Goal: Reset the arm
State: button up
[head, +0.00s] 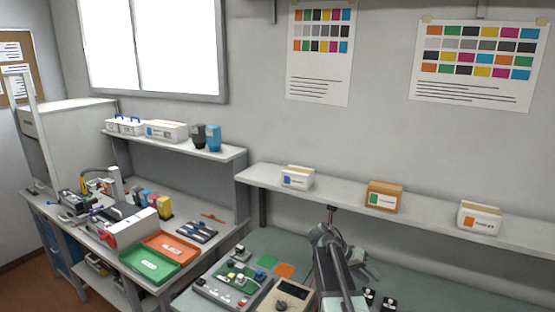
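My arm (333,268) shows in the head view at the bottom centre, over the right-hand green-topped bench. It is folded up, with its upper part in front of the bench's back and near the long shelf's front edge. The fingers of my gripper are too small and too overlapped by the arm links to make out. I cannot tell whether it is open or shut, and no held object can be seen.
A wall shelf (335,194) carries several boxes, including an orange one (384,196). On the left bench are a green tray (150,263), an orange tray (172,246) and toner cartridges.

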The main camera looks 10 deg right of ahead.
jog(key=s+a+f+n+t+y+p, duration=0.1)
jog(key=s+a+n+y, duration=0.2)
jog(key=a, duration=0.7)
jog(key=s+a+f+n+t+y+p, duration=0.1)
jog(key=s+a+n+y, duration=0.15)
jog(key=a, duration=0.75)
jog(key=s+a+f+n+t+y+p, duration=0.1)
jog(key=s+a+n+y, duration=0.2)
jog(key=a, duration=0.8)
jog(key=f+b, duration=0.5)
jog(key=shift+w+d+f, duration=0.2)
jog(key=shift+d, duration=0.05)
